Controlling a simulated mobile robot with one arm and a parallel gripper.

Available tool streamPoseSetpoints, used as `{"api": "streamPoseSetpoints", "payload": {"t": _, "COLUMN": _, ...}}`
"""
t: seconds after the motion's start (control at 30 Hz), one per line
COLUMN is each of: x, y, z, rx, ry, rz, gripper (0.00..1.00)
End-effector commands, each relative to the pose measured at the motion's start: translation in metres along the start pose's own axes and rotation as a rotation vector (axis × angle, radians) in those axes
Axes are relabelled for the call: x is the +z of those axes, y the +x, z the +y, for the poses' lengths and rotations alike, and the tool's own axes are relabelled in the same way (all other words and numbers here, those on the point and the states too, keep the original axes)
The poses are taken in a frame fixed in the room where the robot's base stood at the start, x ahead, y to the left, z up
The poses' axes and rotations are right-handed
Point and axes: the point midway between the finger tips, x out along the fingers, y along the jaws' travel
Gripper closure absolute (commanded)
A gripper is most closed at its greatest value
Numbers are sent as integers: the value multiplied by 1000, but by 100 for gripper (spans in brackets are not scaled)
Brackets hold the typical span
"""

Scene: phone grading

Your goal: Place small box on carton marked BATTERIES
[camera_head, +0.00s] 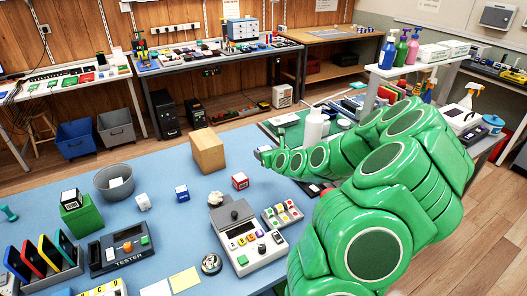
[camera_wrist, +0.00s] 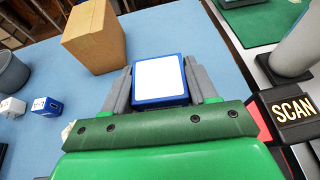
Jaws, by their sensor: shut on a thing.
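My gripper (camera_wrist: 159,88) is shut on a small blue box (camera_wrist: 160,101) with a white top face, held between the two grey fingers in the wrist view. In the head view my green arm reaches in from the right, its end near the middle of the blue table; the held box is not clearly seen there. A plain brown carton (camera_head: 208,152) stands upright on the table, just left of the arm's end. It also shows ahead and left of the held box in the wrist view (camera_wrist: 95,38), apart from it. No BATTERIES lettering is readable on its visible faces.
A red small box (camera_head: 240,181), a blue one (camera_head: 182,193) and a white one (camera_head: 143,202) sit on the table. A grey bucket (camera_head: 115,182), a green block (camera_head: 77,219) and a tester (camera_head: 120,248) stand left. A SCAN sign (camera_wrist: 293,110) is right of my gripper.

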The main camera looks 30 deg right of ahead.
Motion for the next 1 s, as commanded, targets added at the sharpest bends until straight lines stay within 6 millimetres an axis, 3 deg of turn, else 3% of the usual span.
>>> {"api": "streamPoseSetpoints", "payload": {"t": 0.17, "x": 10, "y": 0, "z": -2, "rx": 4, "ry": -6, "rz": -1, "gripper": 74}}
{"api": "streamPoseSetpoints", "payload": {"t": 0.4, "x": 54, "y": 15, "z": -8, "rx": 50, "ry": -30, "rz": -1, "gripper": 74}}
{"api": "streamPoseSetpoints", "payload": {"t": 0.6, "x": 81, "y": 22, "z": -2, "rx": 104, "ry": -48, "rz": 1, "gripper": 74}}
{"api": "streamPoseSetpoints", "payload": {"t": 1.0, "x": 105, "y": 28, "z": 11, "rx": 172, "ry": -76, "rz": 3, "gripper": 74}}
